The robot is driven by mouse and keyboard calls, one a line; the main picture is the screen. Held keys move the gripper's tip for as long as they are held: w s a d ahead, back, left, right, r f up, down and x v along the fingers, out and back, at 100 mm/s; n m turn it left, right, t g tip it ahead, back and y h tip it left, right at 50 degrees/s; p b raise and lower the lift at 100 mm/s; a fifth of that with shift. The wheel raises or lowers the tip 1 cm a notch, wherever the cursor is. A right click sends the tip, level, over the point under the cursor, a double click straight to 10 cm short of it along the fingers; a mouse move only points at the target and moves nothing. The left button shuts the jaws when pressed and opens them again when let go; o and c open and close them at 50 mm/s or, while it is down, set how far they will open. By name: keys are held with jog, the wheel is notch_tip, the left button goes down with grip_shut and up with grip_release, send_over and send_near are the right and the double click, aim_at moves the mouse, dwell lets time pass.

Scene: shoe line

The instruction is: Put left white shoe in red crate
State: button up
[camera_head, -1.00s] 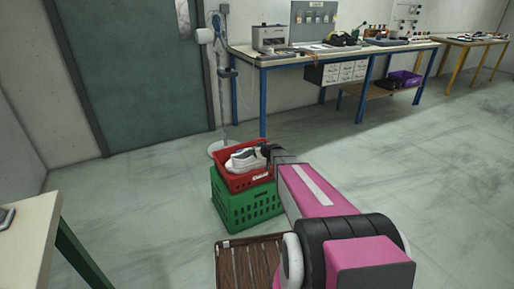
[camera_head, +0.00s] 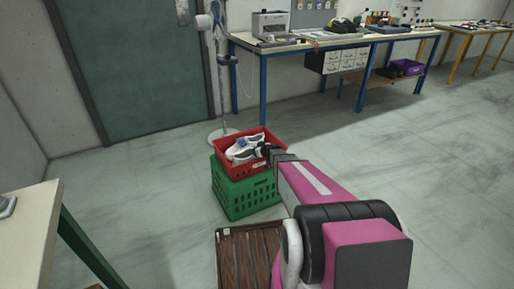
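The red crate (camera_head: 246,173) sits on top of an upside-down or closed-sided green crate (camera_head: 246,198) in the middle of the head view. A white shoe (camera_head: 241,151) with grey-blue parts lies inside the red crate, toward its left side. Whether a second shoe lies beside it is too small to tell. My gripper (camera_head: 267,152) reaches over the red crate's right rim, with its dark fingers inside the rim, close to the right end of the shoe. The fingertips are small and partly hidden, so I cannot tell whether they touch or grip it.
A brown slatted pallet (camera_head: 240,262) lies on the floor in front of the green crate. A pole stand (camera_head: 222,95) rises close behind the crates. A blue-legged workbench (camera_head: 330,42) stands along the wall. A table (camera_head: 28,225) is at left. Floor at right is clear.

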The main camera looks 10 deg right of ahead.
jog(key=shift+f, duration=0.2)
jog(key=o, duration=1.7)
jog(key=shift+c, duration=0.2)
jog(key=shift+s, duration=0.1)
jog(key=v, duration=1)
jog(key=shift+s+d, duration=0.15)
jog(key=shift+s, duration=0.15)
jog(key=shift+r, duration=0.1)
